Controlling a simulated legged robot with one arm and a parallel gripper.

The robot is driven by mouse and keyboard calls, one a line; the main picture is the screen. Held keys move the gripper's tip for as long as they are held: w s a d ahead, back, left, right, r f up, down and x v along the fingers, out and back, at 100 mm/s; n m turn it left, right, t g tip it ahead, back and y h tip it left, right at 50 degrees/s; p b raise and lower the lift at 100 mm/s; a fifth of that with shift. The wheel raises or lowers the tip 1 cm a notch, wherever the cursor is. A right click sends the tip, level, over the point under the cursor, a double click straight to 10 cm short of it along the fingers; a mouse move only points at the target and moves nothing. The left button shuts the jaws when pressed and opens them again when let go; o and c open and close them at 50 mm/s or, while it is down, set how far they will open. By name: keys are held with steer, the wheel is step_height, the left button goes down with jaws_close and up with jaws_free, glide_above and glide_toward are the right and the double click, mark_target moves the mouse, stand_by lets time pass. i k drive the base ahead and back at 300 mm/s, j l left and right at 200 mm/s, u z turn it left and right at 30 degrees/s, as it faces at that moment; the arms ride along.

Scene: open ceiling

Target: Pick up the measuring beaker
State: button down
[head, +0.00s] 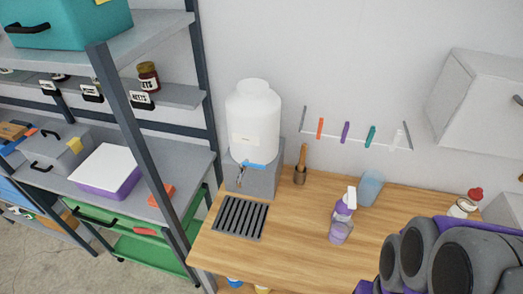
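A pale blue, translucent container (370,188) stands on the wooden table near the back wall, in the head view. It looks like the measuring beaker, though no markings can be made out. My arm fills the lower right corner and covers part of the table. Its gripper end does not show, so I cannot see its fingers or what they hold.
A rack (355,132) hangs behind. Shelves (170,160) stand left. The table's front middle is clear.

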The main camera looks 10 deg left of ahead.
mark_target(342, 227)
steer(key=j+z, duration=0.1)
steer(key=z, duration=0.7)
steer(key=j+z, duration=0.1)
steer(key=z, duration=0.75)
steer(key=k+j, duration=0.4)
steer(key=j, duration=0.15)
steer(key=k+j+z, duration=0.1)
steer(key=k+j, duration=0.25)
steer(key=j, duration=0.15)
